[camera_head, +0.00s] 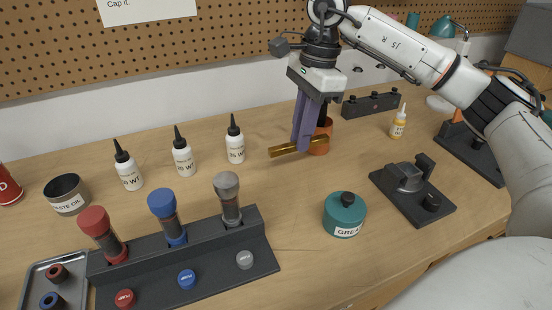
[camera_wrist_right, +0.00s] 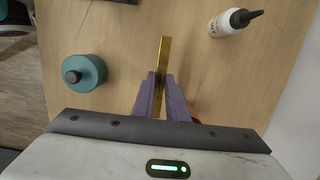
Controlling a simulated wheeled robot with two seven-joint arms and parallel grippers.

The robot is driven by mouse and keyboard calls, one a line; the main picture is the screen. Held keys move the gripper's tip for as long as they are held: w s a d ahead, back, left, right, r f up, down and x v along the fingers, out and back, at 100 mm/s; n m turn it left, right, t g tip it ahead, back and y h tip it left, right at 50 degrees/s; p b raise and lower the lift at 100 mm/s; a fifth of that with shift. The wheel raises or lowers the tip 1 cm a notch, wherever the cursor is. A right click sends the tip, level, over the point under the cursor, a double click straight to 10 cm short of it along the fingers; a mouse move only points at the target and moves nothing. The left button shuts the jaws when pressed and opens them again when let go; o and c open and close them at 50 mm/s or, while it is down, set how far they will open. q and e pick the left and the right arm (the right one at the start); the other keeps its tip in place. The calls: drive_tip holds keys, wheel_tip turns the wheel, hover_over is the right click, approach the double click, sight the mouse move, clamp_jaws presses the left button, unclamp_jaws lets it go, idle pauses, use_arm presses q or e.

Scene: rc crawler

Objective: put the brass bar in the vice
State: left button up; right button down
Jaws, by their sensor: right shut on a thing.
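The brass bar (camera_head: 284,150) is a thin golden bar, held roughly level above the bench. My right gripper (camera_head: 303,147), with purple fingers, is shut on it. In the right wrist view the brass bar (camera_wrist_right: 163,60) sticks out from between the fingers (camera_wrist_right: 162,108). A small dark grey device on a flat base, which looks like the vice (camera_head: 408,180), stands on the bench to the right of the gripper. The bar is apart from it. My left gripper is not in view.
A teal grease tin (camera_head: 345,215) stands in front of the vice, to its left. White bottles (camera_head: 235,142) stand left of the gripper. An orange cup (camera_head: 320,143) is partly hidden behind the gripper. A dark rack (camera_head: 190,262) holds red, blue and grey bottles.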

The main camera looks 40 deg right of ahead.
sight(297, 177)
drive_tip(key=f, duration=0.3)
drive_tip(key=shift+s, duration=0.25)
wheel_tip(297, 177, down, 4)
drive_tip(key=shift+f, duration=0.25)
drive_tip(key=shift+w, duration=0.1)
drive_tip(key=shift+f, duration=0.15)
drive_tip(key=c, duration=1.7)
unclamp_jaws()
drive_tip(key=shift+c, duration=0.2)
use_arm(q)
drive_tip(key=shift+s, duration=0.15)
